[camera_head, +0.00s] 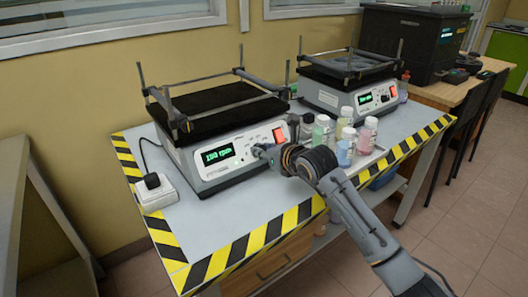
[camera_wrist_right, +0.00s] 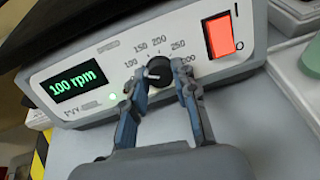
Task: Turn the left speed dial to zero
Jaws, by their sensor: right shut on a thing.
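The left shaker (camera_head: 222,135) stands on the table with a green display (camera_head: 218,154) on its front. In the right wrist view the display (camera_wrist_right: 77,82) reads 100 rpm. Its black speed dial (camera_wrist_right: 158,71) sits right of the display, below printed numbers, with its light pointer mark towards the left, near 100. My right gripper (camera_wrist_right: 160,82) is shut on the dial, one finger on each side. In the head view my right gripper (camera_head: 262,152) reaches the shaker's front and hides the dial. My left gripper is not in view.
A lit red switch (camera_wrist_right: 220,36) is right of the dial. Several bottles (camera_head: 345,135) stand on a tray close to my right arm. A second shaker (camera_head: 350,92) stands behind them. A white power socket (camera_head: 156,192) lies at the left. The front table strip is clear.

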